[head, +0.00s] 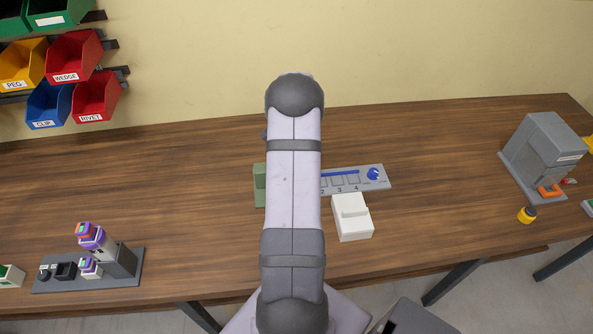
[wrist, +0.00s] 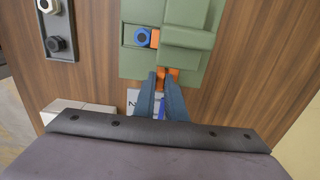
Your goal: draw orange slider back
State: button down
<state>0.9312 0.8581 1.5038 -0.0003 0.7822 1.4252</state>
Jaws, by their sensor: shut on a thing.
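The green fixture (wrist: 196,59) fills the upper middle of the wrist view, with a raised bar and a recessed channel. Its left end (head: 260,188) shows beside my arm in the head view. A blue round piece (wrist: 142,38) sits in the channel, with an orange part (wrist: 155,38) beside it. The orange slider (wrist: 172,76) shows at the fixture's near edge, between and beside my fingertips. My gripper (wrist: 162,82) is shut on it. My arm hides the gripper and most of the fixture in the head view.
A grey numbered panel (head: 381,184) with a blue bar and blue knob lies right of my arm. A white box (head: 354,227) stands just in front of it. A grey machine (head: 548,145) stands far right, a dark socket base (head: 130,277) at front left. Bins hang at upper left.

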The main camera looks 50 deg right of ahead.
jog(key=w+d+b, duration=0.1)
jog(key=w+d, duration=0.2)
jog(key=shift+f, duration=0.1)
jog(key=shift+w+d, duration=0.4)
jog(key=shift+r, duration=0.2)
jog(key=shift+w+d, duration=0.1)
jog(key=c, duration=1.8)
grip_release()
jog(key=shift+b, duration=0.3)
notch_tip(320, 180, up, 7)
jog(key=b, duration=0.2)
jog(key=shift+r, duration=0.15)
